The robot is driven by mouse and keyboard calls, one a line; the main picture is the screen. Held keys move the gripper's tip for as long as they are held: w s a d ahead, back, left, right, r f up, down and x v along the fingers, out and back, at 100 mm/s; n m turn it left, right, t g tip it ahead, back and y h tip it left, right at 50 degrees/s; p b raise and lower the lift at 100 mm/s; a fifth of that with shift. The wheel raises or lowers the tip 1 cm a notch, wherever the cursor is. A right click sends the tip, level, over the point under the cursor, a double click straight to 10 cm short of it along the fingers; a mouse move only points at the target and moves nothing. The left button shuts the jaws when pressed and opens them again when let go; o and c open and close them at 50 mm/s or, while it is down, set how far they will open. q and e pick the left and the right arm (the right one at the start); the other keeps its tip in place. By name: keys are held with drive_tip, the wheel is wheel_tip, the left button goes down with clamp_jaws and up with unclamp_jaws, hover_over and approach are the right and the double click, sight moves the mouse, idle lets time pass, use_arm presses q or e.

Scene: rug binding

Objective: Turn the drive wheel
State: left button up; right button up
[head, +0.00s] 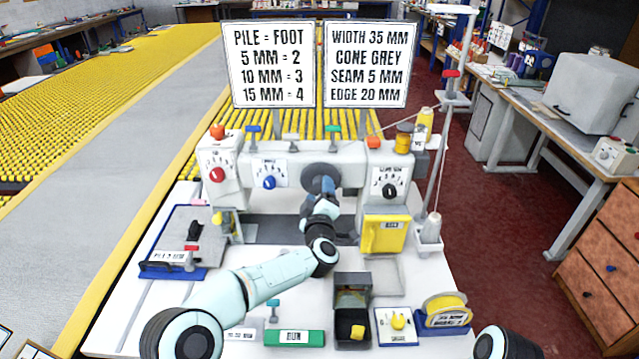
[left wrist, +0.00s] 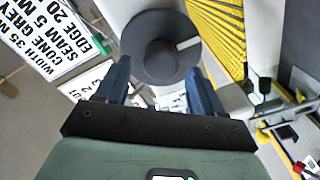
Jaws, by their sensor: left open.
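The drive wheel (head: 313,174) is a dark grey disc on the front of the white sewing machine (head: 346,155), between two dial panels. In the left wrist view the wheel (left wrist: 148,28) fills the upper middle, with a raised round hub and a white mark on its right side. My left gripper (head: 327,187) is in front of the wheel and partly covers it. In the left wrist view its two blue fingers (left wrist: 157,72) stand apart, at the wheel's lower left and lower right. Whether they touch the rim I cannot tell. My right gripper is out of view.
Two signs (head: 272,64) (head: 365,64) stand behind the machine. A yellow box (head: 384,235) sits right of my left forearm. A dark open bin (head: 352,283) and a green bar (head: 294,338) lie near the front. A thread stand (head: 441,130) rises at right.

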use_arm(q)
drive_tip(key=shift+w, duration=1)
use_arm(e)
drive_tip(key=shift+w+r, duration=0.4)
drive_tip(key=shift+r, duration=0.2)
use_arm(q)
drive_tip(key=shift+s, duration=0.1)
drive_tip(key=shift+c, duration=0.3)
drive_tip(key=c, duration=1)
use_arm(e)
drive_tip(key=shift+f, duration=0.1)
